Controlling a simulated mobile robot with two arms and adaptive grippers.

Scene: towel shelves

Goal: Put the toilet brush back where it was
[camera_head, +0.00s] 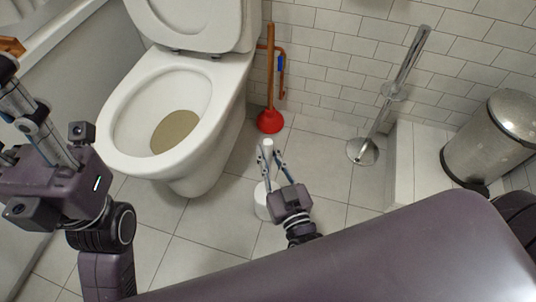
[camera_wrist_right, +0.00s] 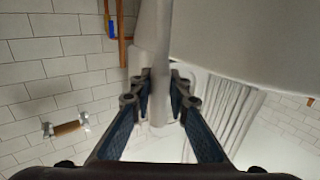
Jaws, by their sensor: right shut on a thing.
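The white toilet brush shows its handle tip (camera_head: 268,143) just beyond my right gripper's fingers. My right gripper (camera_head: 268,158) is shut on the brush handle, right of the toilet bowl. In the right wrist view the pale handle (camera_wrist_right: 161,60) stands between the fingers of my right gripper (camera_wrist_right: 160,98). A white round holder (camera_head: 263,203) is on the floor tiles, partly behind my right gripper. Whether the brush head is inside it is hidden. My left gripper (camera_head: 30,112) is at the left edge, away from the brush; its fingertips are unclear.
The toilet (camera_head: 190,110) stands left of my right gripper. A red plunger (camera_head: 270,120) leans by the tiled wall. A chrome stand (camera_head: 372,140) is at the right, near a white step (camera_head: 405,165) and a metal bin (camera_head: 495,140). Floor between the holder and stand is clear.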

